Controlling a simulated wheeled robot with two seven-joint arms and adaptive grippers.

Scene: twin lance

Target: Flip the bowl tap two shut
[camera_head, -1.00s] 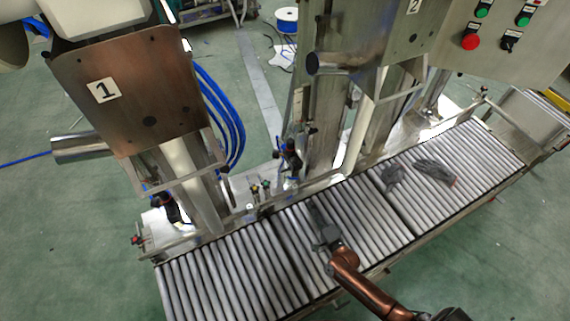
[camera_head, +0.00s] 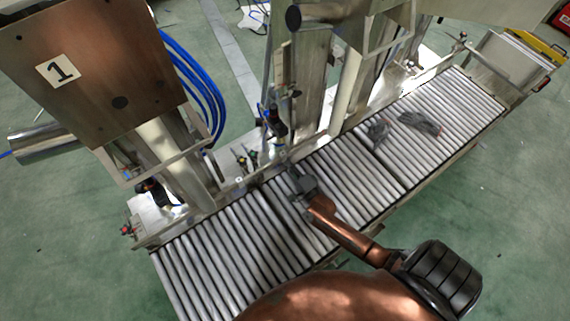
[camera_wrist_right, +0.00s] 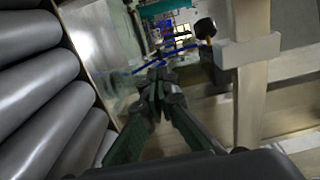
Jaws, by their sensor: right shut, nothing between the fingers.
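My right gripper (camera_head: 294,174) is shut and empty, low over the rollers at their back edge. In the right wrist view its fingers (camera_wrist_right: 160,84) meet in the middle. A black valve fitting (camera_head: 275,122) with a blue hose stands behind it, apart from the fingertips. Small fittings with coloured heads (camera_head: 246,162) sit on the base plate to its left. A black round knob (camera_wrist_right: 205,28) shows right of the fingertips in the wrist view, not touching them. I see no label telling which is tap two. My left gripper is not in view.
A roller conveyor (camera_head: 215,262) runs diagonally, with dark gloves (camera_head: 421,123) lying on it. A metal housing marked 1 (camera_head: 90,65) stands at left, with blue hoses beside it. A metal side rail (camera_head: 225,198) borders the rollers. Green floor is clear at right.

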